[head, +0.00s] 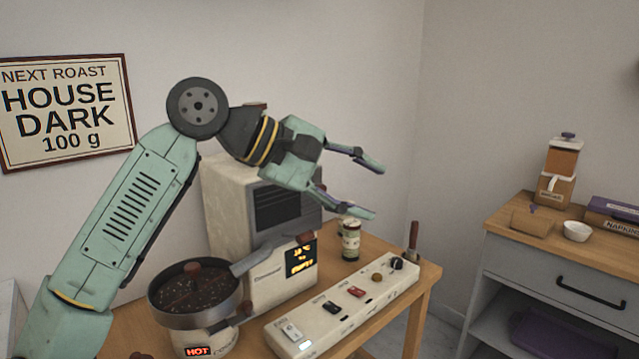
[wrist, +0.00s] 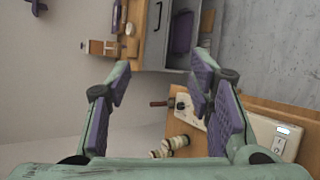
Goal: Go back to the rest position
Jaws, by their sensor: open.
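My gripper (head: 366,187) is open and empty, held in the air above the wooden cart, to the right of the roaster machine. Its two purple-padded fingers also show spread wide apart in the wrist view (wrist: 160,90). My green arm rises from the lower left in the head view and hides part of the roaster (head: 232,190). A small labelled jar (head: 350,240) stands on the cart below the fingers. The long control panel (head: 340,310) with several switches and knobs lies along the cart's front.
A round pan of dark beans (head: 195,290) sits beside a lit "HOT" sign. A wooden-handled tool (head: 413,238) stands at the cart's right end. A grey cabinet (head: 560,270) on the right holds a white bowl (head: 577,231) and boxes. The air around the gripper looks clear.

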